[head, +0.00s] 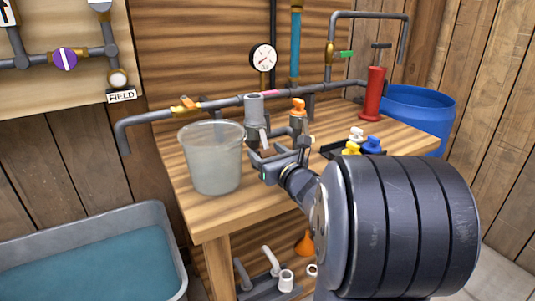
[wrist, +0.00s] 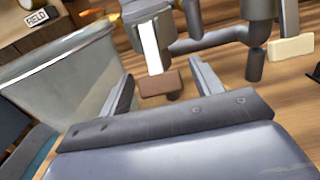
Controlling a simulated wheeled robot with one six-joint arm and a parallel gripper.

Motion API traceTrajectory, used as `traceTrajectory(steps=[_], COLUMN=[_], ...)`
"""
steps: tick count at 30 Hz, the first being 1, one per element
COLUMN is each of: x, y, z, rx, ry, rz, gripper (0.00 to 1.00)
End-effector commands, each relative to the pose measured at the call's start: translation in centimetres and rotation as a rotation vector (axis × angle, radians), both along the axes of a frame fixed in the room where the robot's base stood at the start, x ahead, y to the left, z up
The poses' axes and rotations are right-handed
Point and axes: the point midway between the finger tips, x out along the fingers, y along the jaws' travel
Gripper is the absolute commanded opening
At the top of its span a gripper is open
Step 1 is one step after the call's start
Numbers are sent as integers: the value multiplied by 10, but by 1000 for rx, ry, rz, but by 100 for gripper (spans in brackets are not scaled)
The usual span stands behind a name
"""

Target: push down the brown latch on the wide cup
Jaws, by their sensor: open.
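A grey upright cup (head: 254,108), which looks like the wide cup, stands on the workbench right of the bucket. In the wrist view the cup (wrist: 151,22) is cut off at the top. A pale lever hangs from it and ends in the brown latch (wrist: 160,83). In the head view the brown latch cannot be made out clearly. My gripper (head: 268,157) is open and empty in front of the cup. In the wrist view the latch shows between the two fingers of my gripper (wrist: 162,77), just beyond them; I cannot tell whether they touch.
A translucent bucket (head: 213,165) stands close on the left. A grey fitting with a cream latch (wrist: 290,48) is close on the right. A horizontal pipe (head: 215,105) runs behind. A red pump (head: 373,95) and blue barrel (head: 425,105) stand at the back right.

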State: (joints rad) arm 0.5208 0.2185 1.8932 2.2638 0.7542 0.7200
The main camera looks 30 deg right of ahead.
Motion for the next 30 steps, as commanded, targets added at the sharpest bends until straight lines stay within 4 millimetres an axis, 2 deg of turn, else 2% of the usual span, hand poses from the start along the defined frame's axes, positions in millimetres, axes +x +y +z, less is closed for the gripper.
traceTrajectory(steps=[2, 18, 30], x=[0, -1, 4], y=[0, 0, 0], z=[0, 0, -9], rx=[0, 0, 2], ry=[0, 0, -74], rz=[0, 0, 0], gripper=[60, 17, 17])
